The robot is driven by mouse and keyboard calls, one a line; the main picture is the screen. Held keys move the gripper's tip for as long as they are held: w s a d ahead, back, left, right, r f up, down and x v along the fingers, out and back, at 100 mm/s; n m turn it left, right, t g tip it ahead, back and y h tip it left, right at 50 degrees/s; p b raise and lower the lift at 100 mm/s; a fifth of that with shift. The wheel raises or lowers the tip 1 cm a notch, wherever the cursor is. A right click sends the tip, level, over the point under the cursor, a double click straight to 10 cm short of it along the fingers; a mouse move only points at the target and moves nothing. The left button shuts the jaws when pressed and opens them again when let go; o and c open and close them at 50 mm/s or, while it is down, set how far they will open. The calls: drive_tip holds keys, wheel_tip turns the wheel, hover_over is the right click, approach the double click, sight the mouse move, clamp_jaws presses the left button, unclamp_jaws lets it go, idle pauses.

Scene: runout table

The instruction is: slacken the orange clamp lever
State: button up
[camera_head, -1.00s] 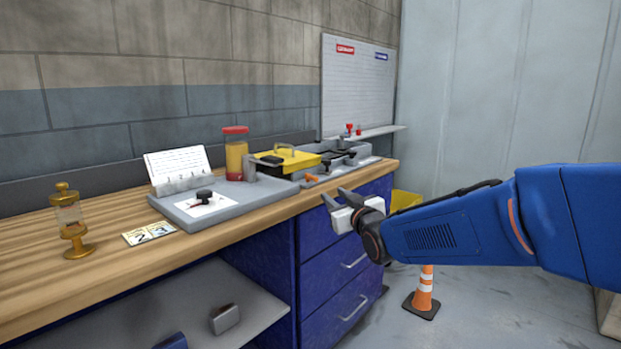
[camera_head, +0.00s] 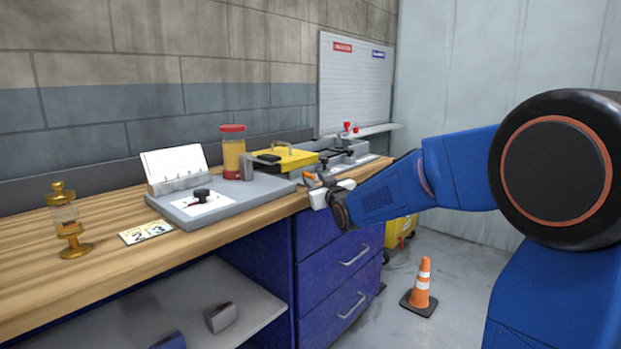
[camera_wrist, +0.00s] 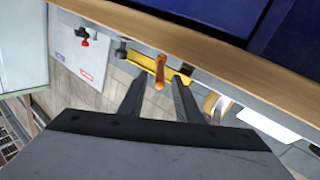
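The orange clamp lever (camera_wrist: 160,72) shows in the wrist view, between the tips of my gripper's two fingers and beyond them. My gripper (camera_wrist: 159,84) is open and empty, with a finger on each side of the lever in the picture. I cannot tell how far the tips are from it, and I see no contact. In the head view, my gripper (camera_head: 314,176) is at the front edge of the bench, by the grey fixture, and partly covers the orange lever (camera_head: 309,176).
The wooden bench (camera_head: 120,262) runs along the wall. A red-lidded jar (camera_head: 233,158), a grey plate (camera_head: 235,205) and a brass oiler (camera_head: 66,222) stand to the left. A traffic cone (camera_head: 421,285) is on the floor.

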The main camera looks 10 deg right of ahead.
sight(306, 173)
drive_tip(key=shift+w+a, duration=0.2)
drive_tip(key=shift+w, duration=1)
drive_tip(key=shift+w+a, duration=0.15)
drive_tip(key=shift+w, duration=1)
clamp_jaws()
